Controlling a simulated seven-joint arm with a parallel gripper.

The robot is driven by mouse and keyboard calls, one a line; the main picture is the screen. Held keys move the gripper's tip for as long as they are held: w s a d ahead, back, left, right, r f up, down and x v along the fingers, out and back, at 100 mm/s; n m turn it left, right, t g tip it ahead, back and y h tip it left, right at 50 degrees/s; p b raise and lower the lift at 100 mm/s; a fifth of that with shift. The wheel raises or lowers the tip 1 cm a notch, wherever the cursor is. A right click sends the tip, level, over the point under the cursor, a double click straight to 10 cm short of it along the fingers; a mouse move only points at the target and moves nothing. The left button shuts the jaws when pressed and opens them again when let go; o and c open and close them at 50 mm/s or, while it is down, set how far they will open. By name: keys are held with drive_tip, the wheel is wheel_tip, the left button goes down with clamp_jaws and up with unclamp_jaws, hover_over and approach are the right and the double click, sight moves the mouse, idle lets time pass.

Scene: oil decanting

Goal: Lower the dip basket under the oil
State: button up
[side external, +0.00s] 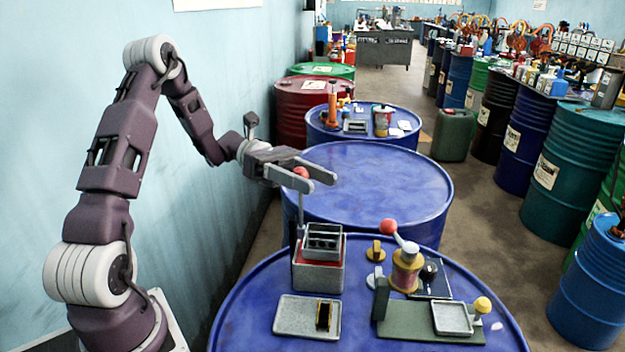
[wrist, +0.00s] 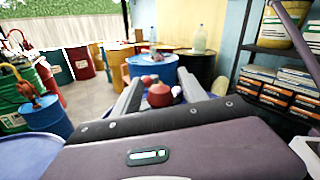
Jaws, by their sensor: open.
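The dip basket (side external: 323,240) is a dark grey open frame with compartments, upright at the top of a grey tank (side external: 317,279) with a red rim. A thin upright rod at its left rises to a red ball knob (side external: 301,172). My gripper (side external: 322,181) is open, with its two fingers on either side of the red knob and pointing right. In the wrist view, a red ball (wrist: 159,95) sits between the open fingers (wrist: 160,90), with visible gaps. The oil inside the tank is hidden from both views.
On the same blue drum (side external: 250,310) are a grey tray (side external: 295,316) with a dark block, a red-knobbed lever (side external: 389,227) beside a yellow spool, and a green plate with a small tray (side external: 452,318). The drum top behind (side external: 370,175) is clear.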

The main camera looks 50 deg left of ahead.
drive_tip(key=shift+d, duration=0.2)
clamp_jaws()
idle(1.3)
